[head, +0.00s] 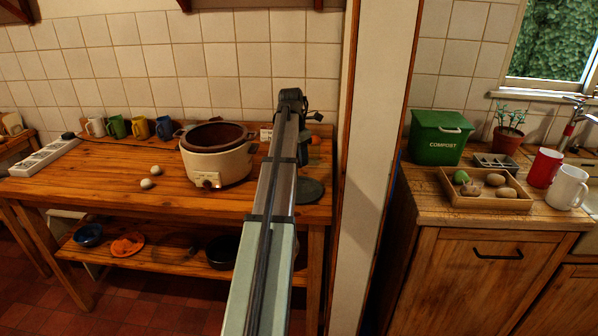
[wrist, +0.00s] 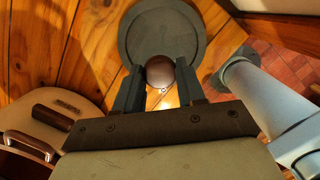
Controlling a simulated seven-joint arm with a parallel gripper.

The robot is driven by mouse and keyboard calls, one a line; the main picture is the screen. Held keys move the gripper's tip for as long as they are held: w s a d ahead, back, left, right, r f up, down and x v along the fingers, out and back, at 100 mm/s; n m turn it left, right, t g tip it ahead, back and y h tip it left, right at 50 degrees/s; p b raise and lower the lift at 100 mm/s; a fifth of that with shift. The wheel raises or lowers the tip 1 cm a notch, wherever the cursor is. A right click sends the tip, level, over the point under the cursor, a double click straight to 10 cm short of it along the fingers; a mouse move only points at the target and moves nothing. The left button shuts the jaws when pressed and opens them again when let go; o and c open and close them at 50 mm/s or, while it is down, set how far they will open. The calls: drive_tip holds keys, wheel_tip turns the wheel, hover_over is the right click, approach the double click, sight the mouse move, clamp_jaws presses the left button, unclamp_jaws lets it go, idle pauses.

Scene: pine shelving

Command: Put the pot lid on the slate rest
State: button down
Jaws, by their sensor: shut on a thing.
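The pot lid shows in the wrist view as a rounded brown knob (wrist: 160,71) between the fingertips of my gripper (wrist: 160,82), which is shut on it. The rest of the lid cannot be told apart there. A round dark grey slate rest (wrist: 132,26) with a concentric ring shows just beyond the knob. In the head view the slate rest (head: 311,191) lies on the wooden table near its right end, partly behind my arm. Whether the lid touches the slate cannot be told.
A cream cooker (head: 222,165) with a brown inner pot stands left of my arm, and lower left in the wrist view (wrist: 85,97). Mugs (head: 139,127) line the table's back. Two pale round objects (head: 147,184) lie left. A white post (head: 372,170) stands close right.

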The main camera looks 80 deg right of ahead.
sight(299, 168)
drive_tip(key=shift+f, duration=2.55)
drive_tip(key=shift+f, duration=0.15)
drive_tip(key=c, duration=0.7)
unclamp_jaws()
drive_tip(key=shift+o, duration=0.2)
wheel_tip(299, 168, up, 12)
drive_tip(key=w+a, duration=0.1)
drive_tip(key=shift+w, duration=0.2)
drive_tip(key=shift+a, duration=0.1)
